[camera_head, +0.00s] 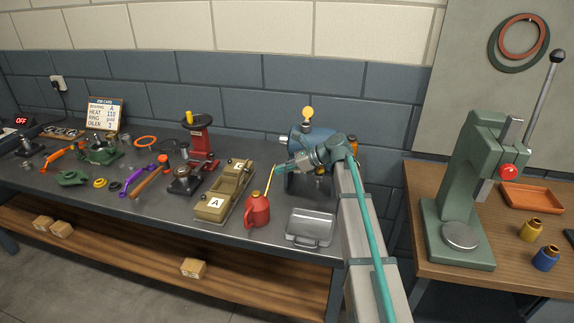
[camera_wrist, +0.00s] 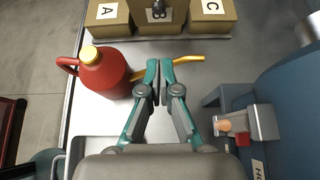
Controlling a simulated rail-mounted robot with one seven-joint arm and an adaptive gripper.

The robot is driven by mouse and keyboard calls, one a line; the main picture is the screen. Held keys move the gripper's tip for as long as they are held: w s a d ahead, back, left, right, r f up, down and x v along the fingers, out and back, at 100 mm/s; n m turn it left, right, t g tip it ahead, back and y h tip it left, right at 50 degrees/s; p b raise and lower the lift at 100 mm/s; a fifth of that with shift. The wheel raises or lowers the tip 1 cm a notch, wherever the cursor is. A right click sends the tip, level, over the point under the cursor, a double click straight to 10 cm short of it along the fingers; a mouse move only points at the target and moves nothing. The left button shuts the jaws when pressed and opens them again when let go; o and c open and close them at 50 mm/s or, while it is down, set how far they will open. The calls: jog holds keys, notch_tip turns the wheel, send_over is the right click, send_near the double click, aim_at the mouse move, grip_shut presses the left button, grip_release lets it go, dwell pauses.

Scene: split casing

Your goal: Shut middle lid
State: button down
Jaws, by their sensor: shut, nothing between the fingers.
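The tan casing (camera_head: 210,208) stands on the bench left of the red oil can, with A on its near section and C on its far one. In the wrist view the casing (camera_wrist: 108,28) is cut off by the top edge. Its middle section (camera_wrist: 141,14) lies between A and C, with a dark part over its B mark. I cannot tell how the middle lid stands. My gripper (camera_head: 279,169) is shut and empty, right of the casing and apart from it. In the wrist view my gripper (camera_wrist: 159,68) has its fingertips close together, pointing towards the casing.
The red oil can (camera_head: 257,211) stands between the casing and a grey metal tray (camera_head: 311,224); its yellow spout (camera_wrist: 188,58) passes below my fingertips in the wrist view. A blue machine (camera_head: 302,139) stands behind my gripper. A red stand (camera_head: 200,143) and several tools are left.

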jog(key=p+x, duration=0.1)
jog(key=x, duration=0.4)
jog(key=shift+w+a, duration=0.1)
jog(key=shift+a, duration=0.05)
jog(key=shift+w+a+r+p, duration=0.1)
jog(key=shift+w+a+p, duration=0.15)
jog(key=shift+a, duration=0.4)
jog(key=shift+w+a+r+p, duration=0.1)
jog(key=shift+w+a+p, duration=0.15)
jog(key=shift+a, duration=0.4)
jog(key=shift+w+a+r+p, duration=0.15)
jog(key=shift+a+p, duration=0.15)
jog(key=shift+a, duration=0.35)
jog(key=shift+w+a+r+h+p, duration=0.1)
jog(key=shift+a+r+h+p, duration=0.2)
jog(key=shift+p, duration=0.2)
